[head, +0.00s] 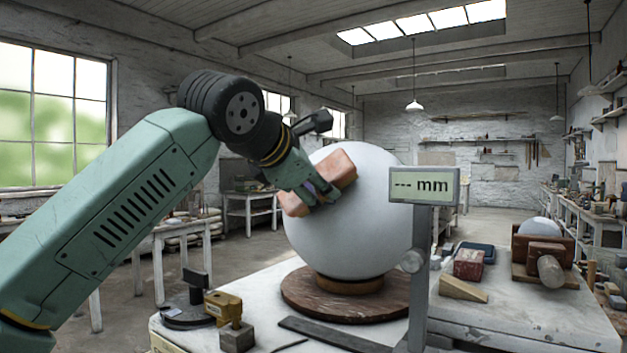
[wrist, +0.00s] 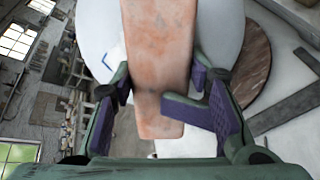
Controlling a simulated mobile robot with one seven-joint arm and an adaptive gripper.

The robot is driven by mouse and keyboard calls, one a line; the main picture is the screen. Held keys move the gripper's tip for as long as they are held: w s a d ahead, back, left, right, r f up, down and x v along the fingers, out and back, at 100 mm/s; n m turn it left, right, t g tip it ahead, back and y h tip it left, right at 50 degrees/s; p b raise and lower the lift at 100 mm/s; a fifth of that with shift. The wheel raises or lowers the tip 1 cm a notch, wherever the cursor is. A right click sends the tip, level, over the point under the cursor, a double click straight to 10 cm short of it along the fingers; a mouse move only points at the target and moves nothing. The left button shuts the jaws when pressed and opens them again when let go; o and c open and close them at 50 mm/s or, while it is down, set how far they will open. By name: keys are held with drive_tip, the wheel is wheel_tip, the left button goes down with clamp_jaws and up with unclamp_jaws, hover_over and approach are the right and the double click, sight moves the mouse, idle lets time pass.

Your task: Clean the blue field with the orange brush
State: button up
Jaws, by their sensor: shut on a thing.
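My gripper (head: 316,190) is shut on a long orange-pink block (head: 338,166), apparently the orange brush; no bristles show. In the wrist view the block (wrist: 158,45) runs between the purple-padded fingers of my gripper (wrist: 166,95). It lies tilted against or just in front of the upper left of a large white plaster sphere (head: 365,235); I cannot tell if it touches. The wrist view shows a short blue angled line (wrist: 107,62) on the sphere (wrist: 222,40), left of the block, perhaps an edge of the blue field. The rest of it is hidden.
The sphere stands on a round brown board (head: 300,297) on a white table (head: 480,325). A gauge reading "--- mm" (head: 424,186) stands at front right. A yellow-brown block tool (head: 223,308), wooden wedge (head: 463,288) and red block (head: 468,264) lie around it.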

drive_tip(key=shift+w+a+f, duration=0.15)
drive_tip(key=shift+a+f, duration=0.45)
drive_tip(key=shift+a, duration=0.25)
drive_tip(key=shift+s+d+r, duration=0.15)
drive_tip(key=shift+d+r, duration=0.5)
drive_tip(key=shift+d, duration=0.25)
drive_tip(key=shift+s+d+r, duration=0.15)
drive_tip(key=shift+d+r, duration=0.5)
drive_tip(key=shift+d, duration=0.2)
drive_tip(key=shift+w+a+f+b, duration=0.15)
drive_tip(key=shift+a+f, duration=0.55)
drive_tip(key=shift+a, duration=0.2)
drive_tip(key=shift+w+a+f+b, duration=0.15)
drive_tip(key=shift+a+f, duration=0.5)
drive_tip(key=shift+a, duration=0.25)
drive_tip(key=shift+d, duration=0.1)
drive_tip(key=shift+s+d+r+p, duration=0.15)
drive_tip(key=shift+d+r+p, duration=0.15)
drive_tip(key=shift+d+r, duration=0.5)
drive_tip(key=shift+s+d+r+p, duration=0.15)
drive_tip(key=shift+d+r+p, duration=0.1)
drive_tip(key=shift+d+r, duration=0.5)
drive_tip(key=shift+d+f, duration=0.15)
drive_tip(key=shift+f, duration=0.05)
